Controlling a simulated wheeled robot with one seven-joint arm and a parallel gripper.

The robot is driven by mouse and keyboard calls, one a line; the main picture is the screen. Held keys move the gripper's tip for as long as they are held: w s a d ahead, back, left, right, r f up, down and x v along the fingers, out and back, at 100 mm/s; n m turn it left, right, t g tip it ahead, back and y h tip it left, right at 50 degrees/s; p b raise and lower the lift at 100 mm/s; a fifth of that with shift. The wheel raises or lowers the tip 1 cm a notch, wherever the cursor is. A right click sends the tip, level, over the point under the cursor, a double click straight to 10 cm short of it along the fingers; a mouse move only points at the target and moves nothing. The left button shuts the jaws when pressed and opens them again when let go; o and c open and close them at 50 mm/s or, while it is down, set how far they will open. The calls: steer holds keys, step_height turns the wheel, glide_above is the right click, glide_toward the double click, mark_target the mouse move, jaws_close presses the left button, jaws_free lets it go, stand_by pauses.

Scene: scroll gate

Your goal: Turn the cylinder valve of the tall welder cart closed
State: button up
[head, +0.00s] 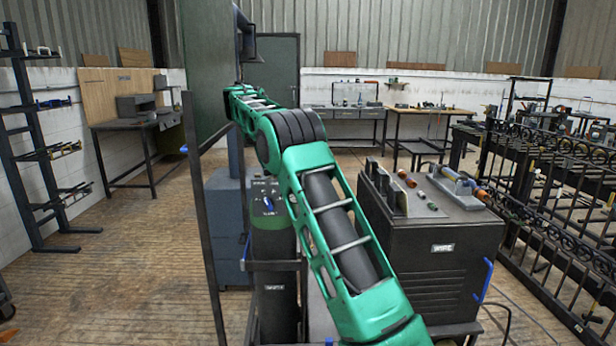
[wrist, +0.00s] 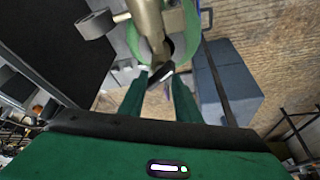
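In the wrist view, a brass-coloured cylinder valve (wrist: 147,22) rises inside a green ring (wrist: 192,30), with a round grey gauge-like part (wrist: 97,24) on its left side. A small dark piece (wrist: 160,75) at the valve's end lies between the fingertips. My gripper (wrist: 158,90) has its two green fingers apart, one on each side of that piece. I cannot tell whether either finger touches it. My gripper does not show there.
A dark welder box (head: 450,265) with tools on top stands right of my arm. A tall green panel (head: 208,60) and a dark upright pole (head: 205,220) stand left. A blue-grey cabinet (head: 227,230) is behind. Metal railings (head: 550,190) line the right.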

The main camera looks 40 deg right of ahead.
steer(key=n, duration=0.2)
steer(key=n+t+y, duration=0.1)
steer(key=n, duration=0.1)
steer(key=shift+s+d, duration=0.15)
steer(key=shift+d, duration=0.05)
steer(key=n+y, duration=0.1)
steer(key=n, duration=0.1)
steer(key=n+t+y, duration=0.1)
steer(key=n, duration=0.2)
steer(key=shift+d, duration=0.15)
steer(key=shift+r+n, duration=0.3)
steer(key=shift+n, duration=0.2)
steer(key=s+d+v, duration=0.1)
steer(key=v, duration=1)
steer(key=s+a+f+g, duration=0.1)
steer(key=s+a+f, duration=0.1)
steer(key=s, duration=0.9)
steer(key=s+a+f+n+g, duration=0.1)
steer(key=s+a+f+g, duration=0.1)
steer(key=s, duration=0.9)
steer(key=shift+s+a+f+g, duration=0.3)
steer(key=shift+s+a+f, duration=0.05)
steer(key=shift+f, duration=0.2)
